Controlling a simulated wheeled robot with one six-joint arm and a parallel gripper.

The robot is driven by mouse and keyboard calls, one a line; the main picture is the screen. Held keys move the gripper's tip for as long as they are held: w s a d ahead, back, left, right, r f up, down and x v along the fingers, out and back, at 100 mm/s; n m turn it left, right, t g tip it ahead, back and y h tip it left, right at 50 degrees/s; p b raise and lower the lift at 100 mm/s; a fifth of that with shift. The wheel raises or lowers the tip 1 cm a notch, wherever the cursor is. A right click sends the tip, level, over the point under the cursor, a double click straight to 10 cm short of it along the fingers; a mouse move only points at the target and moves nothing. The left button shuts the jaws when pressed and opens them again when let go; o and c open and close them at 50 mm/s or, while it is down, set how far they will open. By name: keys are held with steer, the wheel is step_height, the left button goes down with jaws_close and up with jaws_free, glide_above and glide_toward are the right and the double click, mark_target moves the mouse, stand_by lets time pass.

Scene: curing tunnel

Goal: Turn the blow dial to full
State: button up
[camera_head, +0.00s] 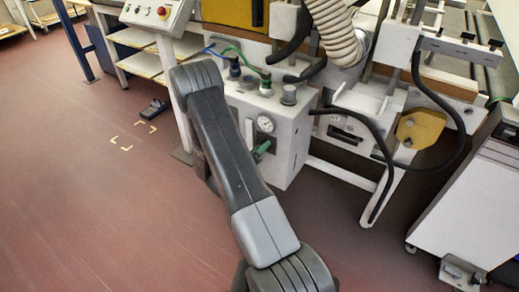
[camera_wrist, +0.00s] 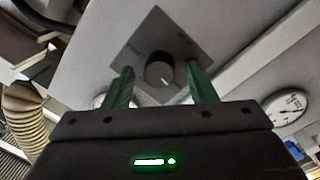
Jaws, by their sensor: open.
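The blow dial (camera_wrist: 160,72) is a dark round knob with a pale pointer mark, on a grey diamond-shaped plate (camera_wrist: 158,30) on a light panel in the wrist view. My gripper (camera_wrist: 160,66) is open, its two green fingers on either side of the knob in the picture. A gap shows on both sides, and I cannot tell how far the tips are from the panel. In the head view a green finger of my gripper (camera_head: 262,148) shows beside the white box (camera_head: 290,158). I cannot make out the dial there; my arm covers part of the box.
A round gauge (camera_wrist: 288,106) is right of the dial, and it also shows on the box's front (camera_head: 266,125). A ribbed hose (camera_head: 335,30) and black cables hang above and right of the box. A white cabinet (camera_head: 468,205) stands right. The red floor at left is mostly clear.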

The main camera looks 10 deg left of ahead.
steer(key=c, duration=1)
steer(key=shift+o, duration=0.2)
